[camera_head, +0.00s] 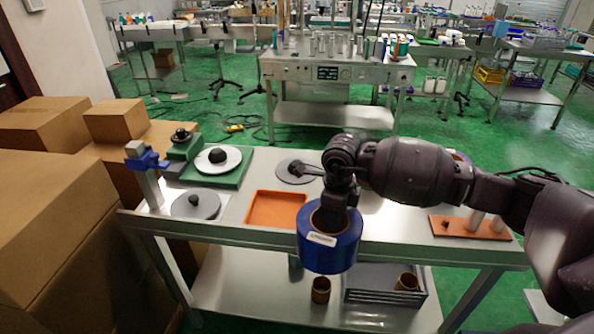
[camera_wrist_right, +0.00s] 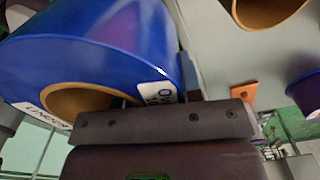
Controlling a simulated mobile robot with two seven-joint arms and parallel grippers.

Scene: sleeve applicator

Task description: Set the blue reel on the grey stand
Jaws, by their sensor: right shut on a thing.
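The blue reel (camera_head: 328,245), with a brown core and a white label, hangs from my right gripper (camera_head: 335,203). The gripper is shut on the reel's wall, and the reel appears above the table's front edge. In the right wrist view the reel (camera_wrist_right: 110,45) fills the upper left, beside the gripper's dark jaw (camera_wrist_right: 165,122). I cannot tell which is the grey stand. My left gripper is out of view.
An orange tray (camera_head: 275,222) lies left of the reel. A green machine base (camera_head: 228,180) with a white disc stands at the back left, beside a grey post with a blue clamp (camera_head: 150,160). An orange board (camera_head: 470,234) with pegs is at right. Cardboard boxes (camera_head: 50,220) flank the left.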

